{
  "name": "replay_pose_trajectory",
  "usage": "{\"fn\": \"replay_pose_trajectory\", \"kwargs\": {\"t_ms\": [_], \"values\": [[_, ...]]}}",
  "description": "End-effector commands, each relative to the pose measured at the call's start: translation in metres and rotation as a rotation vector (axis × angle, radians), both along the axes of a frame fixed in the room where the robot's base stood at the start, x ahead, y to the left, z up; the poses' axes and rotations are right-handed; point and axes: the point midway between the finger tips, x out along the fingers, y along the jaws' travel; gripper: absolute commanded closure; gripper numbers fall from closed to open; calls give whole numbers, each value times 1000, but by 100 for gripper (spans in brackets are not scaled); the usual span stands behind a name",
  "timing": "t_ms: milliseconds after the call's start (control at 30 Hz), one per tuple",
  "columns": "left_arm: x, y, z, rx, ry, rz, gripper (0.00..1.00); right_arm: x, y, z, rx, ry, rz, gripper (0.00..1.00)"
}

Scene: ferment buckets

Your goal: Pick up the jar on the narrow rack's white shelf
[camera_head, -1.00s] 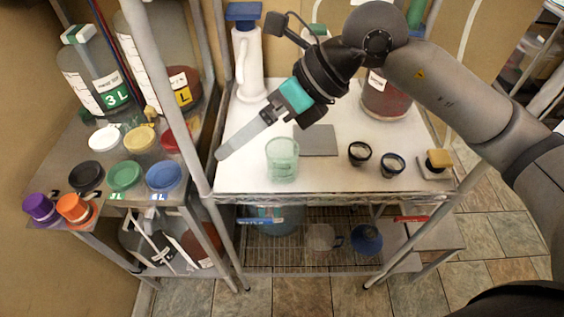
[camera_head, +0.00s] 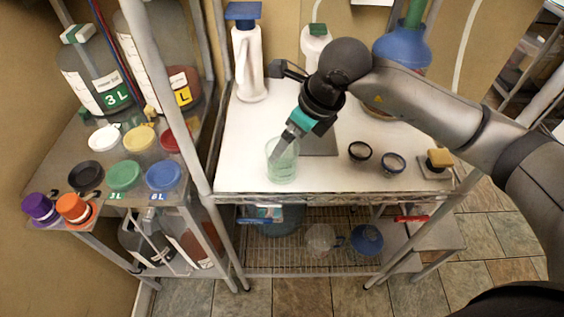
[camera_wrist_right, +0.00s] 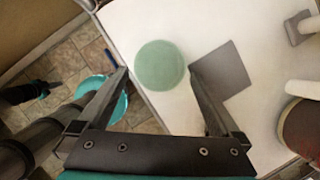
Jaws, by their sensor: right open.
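A pale green see-through jar (camera_head: 283,170) stands upright on the white shelf (camera_head: 240,140), near its front edge. In the right wrist view the jar (camera_wrist_right: 159,65) shows as a round green shape, lined up between the two fingertips. My right gripper (camera_head: 277,157) points down at the jar and overlaps its upper part in the head view. The right gripper (camera_wrist_right: 158,72) is open, with one finger on each side of the jar in the picture. I cannot tell whether the fingertips are above its rim or beside its walls. My left gripper is not in view.
A grey square plate (camera_head: 320,142) lies just right of the jar. Two small black-rimmed cups (camera_head: 360,151) and a yellow-topped block (camera_head: 439,158) stand farther right. A white bottle (camera_head: 249,65) stands behind. A rack post (camera_head: 180,110) rises to the left, beside coloured lids.

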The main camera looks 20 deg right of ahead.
Motion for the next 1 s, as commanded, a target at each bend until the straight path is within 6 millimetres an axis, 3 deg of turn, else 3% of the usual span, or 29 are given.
{"fn": "replay_pose_trajectory", "kwargs": {"t_ms": [400, 700, 1000], "values": [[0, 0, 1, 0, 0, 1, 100, 13, 11, -47, 2, 3, 0, 0], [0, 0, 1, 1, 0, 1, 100, 15, 12, -50, 1, 1, 0, 1], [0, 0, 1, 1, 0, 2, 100, 15, 12, -49, 1, 1, 0, 35]]}}
